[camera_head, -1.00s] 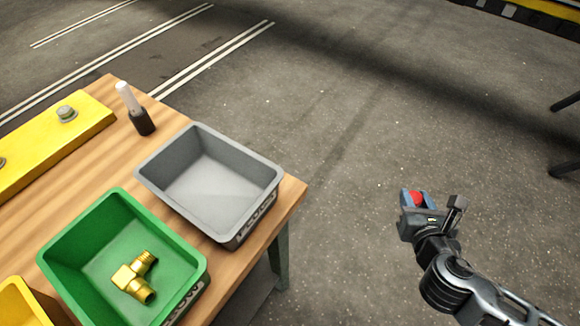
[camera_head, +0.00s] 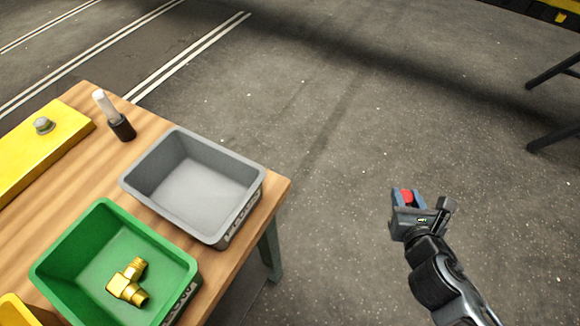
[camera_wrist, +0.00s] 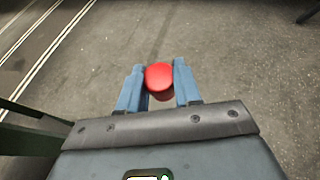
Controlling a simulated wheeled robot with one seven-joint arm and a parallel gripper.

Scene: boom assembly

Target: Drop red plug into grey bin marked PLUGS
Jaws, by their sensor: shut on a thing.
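The red plug (camera_head: 405,195) is held between the blue fingers of my gripper (camera_head: 407,197). In the wrist view the plug (camera_wrist: 159,78) shows its round red top between the two fingertips of my gripper (camera_wrist: 159,85). My gripper is over open floor, to the right of the table and apart from it. The grey bin (camera_head: 222,238) stands empty on the table's right corner, with a partly legible label on its front side. The bin lies to the left of my gripper in the head view.
A marker-like bottle (camera_head: 120,125) and a yellow beam (camera_head: 35,150) are behind. The floor around my gripper is clear.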

